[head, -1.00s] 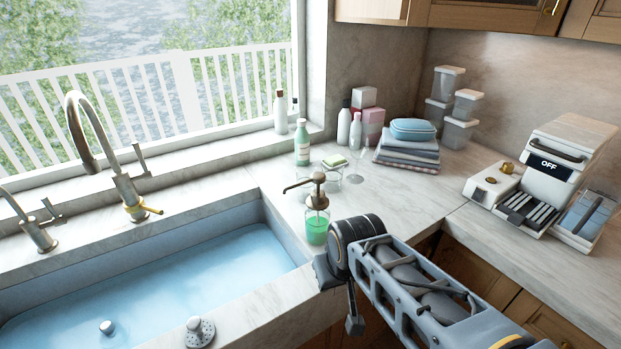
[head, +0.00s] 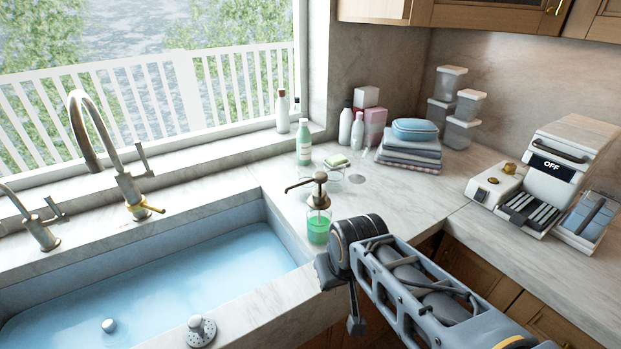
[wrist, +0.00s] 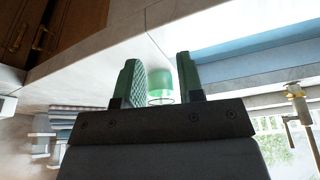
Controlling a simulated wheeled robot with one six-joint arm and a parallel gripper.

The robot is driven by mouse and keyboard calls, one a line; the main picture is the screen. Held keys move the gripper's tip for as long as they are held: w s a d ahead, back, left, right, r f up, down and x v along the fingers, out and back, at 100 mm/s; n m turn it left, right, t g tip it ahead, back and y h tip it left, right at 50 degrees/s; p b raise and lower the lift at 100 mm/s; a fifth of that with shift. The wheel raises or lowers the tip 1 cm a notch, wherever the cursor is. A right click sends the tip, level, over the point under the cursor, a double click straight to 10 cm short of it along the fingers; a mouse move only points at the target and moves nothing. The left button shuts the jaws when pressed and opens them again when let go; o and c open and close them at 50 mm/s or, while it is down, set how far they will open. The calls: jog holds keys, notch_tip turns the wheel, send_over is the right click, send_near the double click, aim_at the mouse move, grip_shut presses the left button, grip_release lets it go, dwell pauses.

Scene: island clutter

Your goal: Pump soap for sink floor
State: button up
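The soap pump bottle (head: 318,226) stands upright on the counter beside the sink's right end. It is clear, holds green soap, and has a bronze pump head (head: 319,188) with its spout pointing left. The sink (head: 284,241) has a pale blue floor (head: 190,290) under what looks like water. In the wrist view, my gripper (wrist: 158,72) is open, with a green finger on each side of the bottle (wrist: 160,84). I see gaps beside the bottle and cannot tell its depth between the fingers. The head view does not show the fingertips clearly.
The faucet (head: 95,145) arches over the sink's back edge. A green bottle (head: 303,145) and a soap dish (head: 336,163) stand behind the pump. Folded towels (head: 408,153), clear containers (head: 463,120) and a white machine (head: 545,170) sit farther right.

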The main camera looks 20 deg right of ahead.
grip_shut()
dwell(1.4)
